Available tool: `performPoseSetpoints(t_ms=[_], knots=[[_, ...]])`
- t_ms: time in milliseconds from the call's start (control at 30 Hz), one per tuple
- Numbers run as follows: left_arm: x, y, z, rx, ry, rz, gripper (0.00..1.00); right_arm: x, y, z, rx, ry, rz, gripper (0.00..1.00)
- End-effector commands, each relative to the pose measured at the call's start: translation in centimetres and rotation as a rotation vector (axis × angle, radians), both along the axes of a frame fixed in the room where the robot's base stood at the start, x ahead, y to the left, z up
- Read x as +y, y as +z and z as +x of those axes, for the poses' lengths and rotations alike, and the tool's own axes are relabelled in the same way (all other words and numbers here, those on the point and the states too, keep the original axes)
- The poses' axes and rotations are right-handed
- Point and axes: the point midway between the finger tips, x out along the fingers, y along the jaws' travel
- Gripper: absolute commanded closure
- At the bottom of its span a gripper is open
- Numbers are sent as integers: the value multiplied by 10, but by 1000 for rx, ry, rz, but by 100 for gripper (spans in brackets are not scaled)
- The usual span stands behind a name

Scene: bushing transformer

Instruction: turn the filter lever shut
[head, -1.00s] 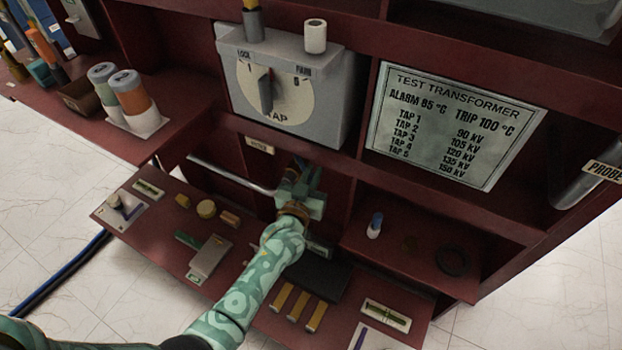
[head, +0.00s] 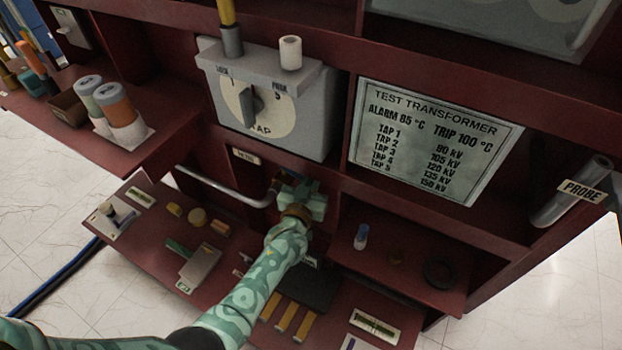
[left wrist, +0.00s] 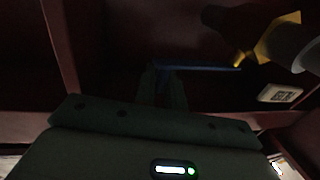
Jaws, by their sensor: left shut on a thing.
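The filter lever is a thin blue bar (left wrist: 210,68) in the left wrist view. It runs from between my fingers toward a yellow valve part (left wrist: 264,48) at the upper right. My left gripper (left wrist: 163,80) is shut on the blue lever near its left end. In the head view my left gripper (head: 303,196) is in the recess beside the end of a grey bent pipe (head: 225,190), under a small label (head: 246,156). There it hides most of the lever and valve. My right gripper is not in view.
A grey tap box (head: 270,95) with a dial sits above my gripper. A placard (head: 435,140) is to its right. The shelf below (head: 150,235) carries several small parts, a dark block and yellow bars. A probe tube (head: 572,192) hangs at the far right.

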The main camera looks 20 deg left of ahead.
Motion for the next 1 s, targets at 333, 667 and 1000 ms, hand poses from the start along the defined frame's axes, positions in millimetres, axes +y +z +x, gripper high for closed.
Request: performPoseSetpoints(t_ms=[333, 667, 1000], knots=[[-3, 0, 5, 1, -2, 0, 100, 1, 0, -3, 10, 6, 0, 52], [-3, 0, 5, 2, -3, 0, 84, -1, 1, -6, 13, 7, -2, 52], [-2, 0, 4, 1, -1, 0, 72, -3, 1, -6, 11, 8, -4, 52]])
